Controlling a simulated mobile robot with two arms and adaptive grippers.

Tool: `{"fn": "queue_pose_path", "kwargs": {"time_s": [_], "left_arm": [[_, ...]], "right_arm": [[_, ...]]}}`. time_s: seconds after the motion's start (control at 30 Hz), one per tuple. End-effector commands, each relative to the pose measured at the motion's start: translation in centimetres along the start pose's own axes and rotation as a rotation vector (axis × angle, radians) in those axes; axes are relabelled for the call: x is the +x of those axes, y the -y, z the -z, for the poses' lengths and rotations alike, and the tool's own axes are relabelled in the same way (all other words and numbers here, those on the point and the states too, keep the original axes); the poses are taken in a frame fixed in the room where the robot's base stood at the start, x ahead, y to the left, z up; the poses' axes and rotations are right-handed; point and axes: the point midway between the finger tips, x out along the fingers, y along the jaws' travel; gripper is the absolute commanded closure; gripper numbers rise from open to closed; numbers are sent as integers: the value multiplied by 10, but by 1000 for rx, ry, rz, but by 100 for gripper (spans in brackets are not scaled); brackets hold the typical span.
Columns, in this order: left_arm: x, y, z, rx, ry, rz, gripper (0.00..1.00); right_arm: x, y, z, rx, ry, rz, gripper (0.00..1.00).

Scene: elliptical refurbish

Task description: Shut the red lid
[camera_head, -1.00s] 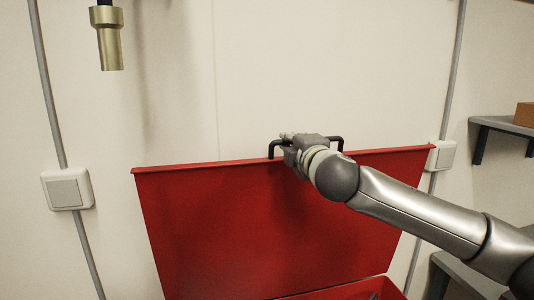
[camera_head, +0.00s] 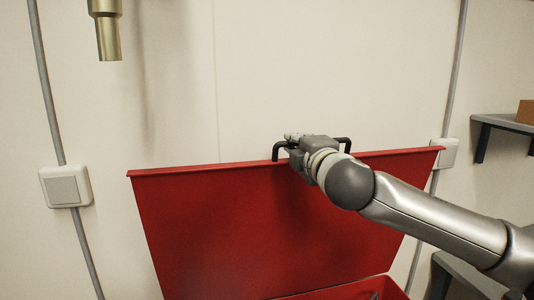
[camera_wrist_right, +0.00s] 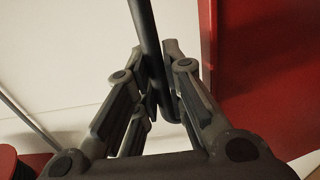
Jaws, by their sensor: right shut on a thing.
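The red lid (camera_head: 220,225) stands raised, nearly upright, in front of the wall in the head view, above a red box (camera_head: 350,291) whose rim shows at the bottom edge. A black bar handle (camera_head: 343,141) sits on the lid's top edge. My right gripper (camera_head: 292,147) is at the handle. In the right wrist view the fingers of my right gripper (camera_wrist_right: 160,105) are closed around the black handle bar (camera_wrist_right: 146,35), with the red lid (camera_wrist_right: 270,55) at the right. My left gripper is not in view.
Wall switches (camera_head: 66,186) and conduits flank the lid. A grey shelf (camera_head: 500,123) with a cardboard box (camera_head: 526,112) is at the right. A brass-coloured fitting (camera_head: 108,35) hangs at the upper left. The wall above the lid is clear.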

Motion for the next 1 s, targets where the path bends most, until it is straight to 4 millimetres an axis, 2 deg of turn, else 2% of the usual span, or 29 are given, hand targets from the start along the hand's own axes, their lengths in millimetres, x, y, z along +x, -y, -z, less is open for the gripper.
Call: {"fn": "queue_pose_path", "kwargs": {"time_s": [0.7,1.0], "left_arm": [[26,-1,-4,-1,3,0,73],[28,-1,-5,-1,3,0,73]], "right_arm": [[-71,16,-1,-2,2,-9,100],[-84,17,-1,-3,2,-11,100]]}}
